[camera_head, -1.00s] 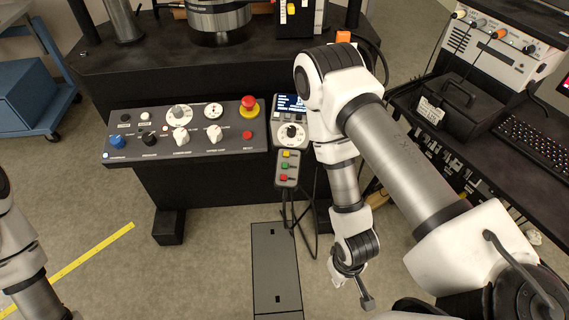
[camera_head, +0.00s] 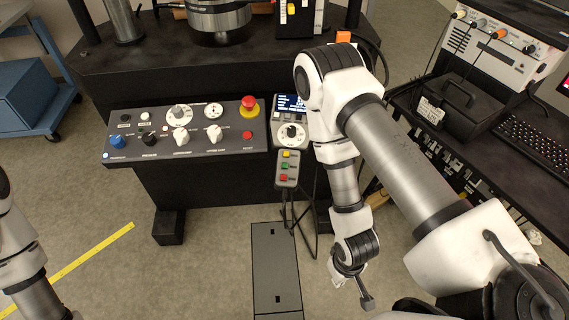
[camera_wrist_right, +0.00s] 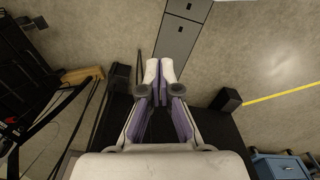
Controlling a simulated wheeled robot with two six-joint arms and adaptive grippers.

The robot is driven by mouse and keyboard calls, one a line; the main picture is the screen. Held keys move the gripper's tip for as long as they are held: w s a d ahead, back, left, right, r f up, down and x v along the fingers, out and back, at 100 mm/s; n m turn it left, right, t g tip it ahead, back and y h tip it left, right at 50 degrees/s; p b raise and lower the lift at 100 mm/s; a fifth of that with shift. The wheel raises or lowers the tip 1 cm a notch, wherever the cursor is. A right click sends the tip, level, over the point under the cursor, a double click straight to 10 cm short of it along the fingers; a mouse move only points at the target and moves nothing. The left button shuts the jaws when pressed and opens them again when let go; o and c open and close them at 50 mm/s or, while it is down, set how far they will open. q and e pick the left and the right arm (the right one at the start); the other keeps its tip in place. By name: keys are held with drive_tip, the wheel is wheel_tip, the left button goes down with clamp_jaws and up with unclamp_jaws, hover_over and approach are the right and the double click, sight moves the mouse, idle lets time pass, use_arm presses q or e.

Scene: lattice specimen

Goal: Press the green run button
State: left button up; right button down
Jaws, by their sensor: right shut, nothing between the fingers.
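A small hand pendant (camera_head: 288,168) hangs at the right end of the control panel, below a display unit. It carries yellow, green and red buttons in a column; the green button (camera_head: 285,166) looks to be the middle one, though it is very small. My right arm hangs just right of the pendant. Its gripper (camera_wrist_right: 159,72) is shut and empty in the right wrist view, pointing over the floor, apart from the pendant and buttons. In the head view the right gripper is mostly hidden beyond the wrist. My left arm shows at the lower left; its gripper is out of view.
The sloped control panel (camera_head: 225,147) holds knobs, a red emergency stop (camera_head: 249,105) and a red reset button (camera_head: 247,135). A display unit (camera_head: 290,115) sits above the pendant. Cables hang below it. A cart with a keyboard (camera_head: 530,140) stands at right. A floor plate (camera_head: 275,270) lies in front.

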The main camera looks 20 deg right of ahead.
drive_tip(key=w+r+m+t+p, duration=0.1)
drive_tip(key=w+r+t+p, duration=0.1)
drive_tip(key=w+r, duration=0.3)
drive_tip(key=w+a+r+m+t+y+p, duration=0.1)
drive_tip(key=w+r+m+t+p, duration=0.1)
drive_tip(key=w, duration=0.6)
drive_tip(key=w+a+r+m+t+p, duration=0.1)
drive_tip(key=w+r+t+p, duration=0.3)
drive_tip(key=w+r, duration=0.3)
drive_tip(key=shift+w+r+m+t+y, duration=0.1)
drive_tip(key=shift+r+m+t+y, duration=0.2)
drive_tip(key=shift+r+t, duration=0.4)
wheel_tip(320, 180, up, 10)
drive_tip(key=r+t+p, duration=0.1)
drive_tip(key=t+p, duration=0.1)
drive_tip(key=p, duration=0.5)
hover_over(285, 166)
drive_tip(key=s, duration=0.4)
drive_tip(key=shift+w+a+f, duration=0.25)
drive_tip(key=shift+a, duration=0.1)
drive_tip(key=shift+w+f, duration=0.1)
